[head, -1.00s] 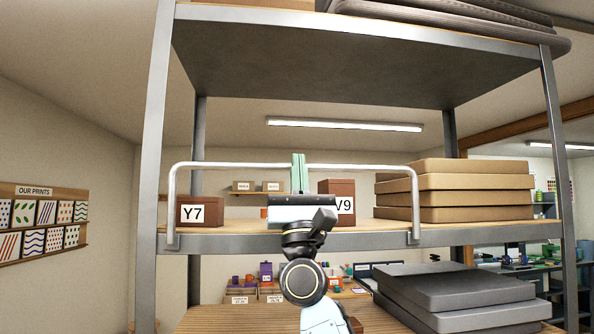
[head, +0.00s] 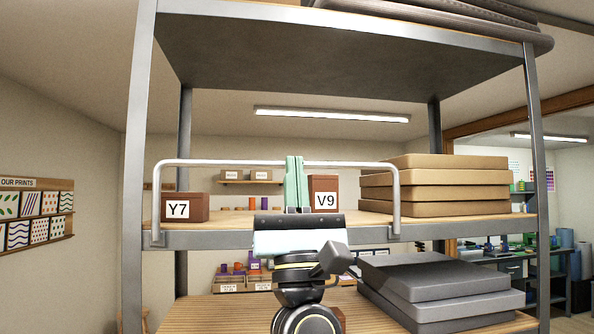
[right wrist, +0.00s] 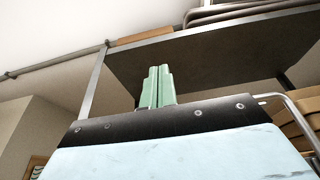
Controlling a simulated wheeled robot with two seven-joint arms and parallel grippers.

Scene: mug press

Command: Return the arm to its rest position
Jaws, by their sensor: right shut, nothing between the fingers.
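My right gripper (head: 296,185) stands upright in front of the middle shelf, its green fingers pointing up and closed together with nothing between them. It also shows in the right wrist view (right wrist: 157,87), with the underside of the upper shelf beyond it. In the head view the fingers cross in front of the metal rail and stand just left of the brown box V9 (head: 323,193); whether they touch the rail I cannot tell. My left gripper is in neither view.
The metal rail (head: 230,163) runs along the middle shelf's front. Box Y7 (head: 185,207) stands at left, stacked tan boxes (head: 435,178) at right. Grey flat boxes (head: 440,285) lie on the lower shelf. The upper shelf (head: 350,28) overhangs. Steel posts (head: 134,180) bound the rack.

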